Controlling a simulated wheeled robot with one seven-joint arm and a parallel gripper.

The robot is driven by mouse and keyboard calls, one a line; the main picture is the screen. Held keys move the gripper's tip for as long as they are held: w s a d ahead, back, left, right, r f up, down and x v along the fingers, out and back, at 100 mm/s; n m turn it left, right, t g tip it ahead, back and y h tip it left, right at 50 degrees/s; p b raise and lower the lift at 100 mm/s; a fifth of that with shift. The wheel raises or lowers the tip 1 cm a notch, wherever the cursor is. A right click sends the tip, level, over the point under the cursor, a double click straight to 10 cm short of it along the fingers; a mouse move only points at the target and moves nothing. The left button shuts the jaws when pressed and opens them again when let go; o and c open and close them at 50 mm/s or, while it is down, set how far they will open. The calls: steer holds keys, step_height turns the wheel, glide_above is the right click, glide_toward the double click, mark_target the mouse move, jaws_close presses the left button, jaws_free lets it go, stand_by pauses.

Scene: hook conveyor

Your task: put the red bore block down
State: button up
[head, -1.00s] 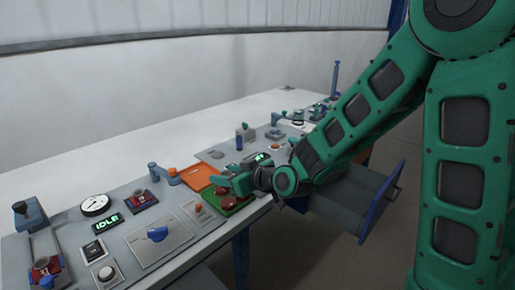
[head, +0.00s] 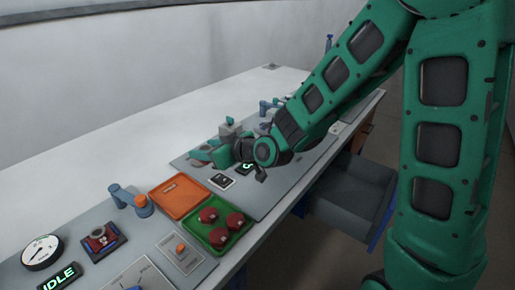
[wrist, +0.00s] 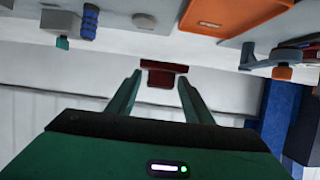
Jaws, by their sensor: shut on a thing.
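My gripper (head: 212,152) is over the grey panel beyond the trays in the head view. In the wrist view my gripper (wrist: 161,80) is shut on the red bore block (wrist: 162,80), a dark red piece between the fingertips. The block is not clear in the head view, where the gripper and wrist hide it. I cannot tell whether it touches the panel.
A green tray (head: 204,248) holds several round red parts, with an orange tray (head: 178,194) beside it. A grey fixture with a teal knob (head: 230,121) stands close to my gripper. An open grey drawer (head: 340,205) juts from the bench front. The white surface behind is clear.

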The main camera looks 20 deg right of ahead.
steer(key=shift+a, duration=0.2)
steer(key=w+d+f, duration=0.2)
steer(key=w, duration=0.1)
steer(key=w+d+f, duration=0.2)
steer(key=w+d, duration=0.1)
steer(key=w+d+f, duration=0.2)
steer(key=f, duration=0.1)
steer(key=shift+w+d, duration=0.25)
steer(key=shift+w, duration=0.15)
steer(key=shift+f, duration=1.95)
steer(key=o, duration=1.3)
steer(key=shift+f, duration=0.15)
steer(key=v, duration=1.2)
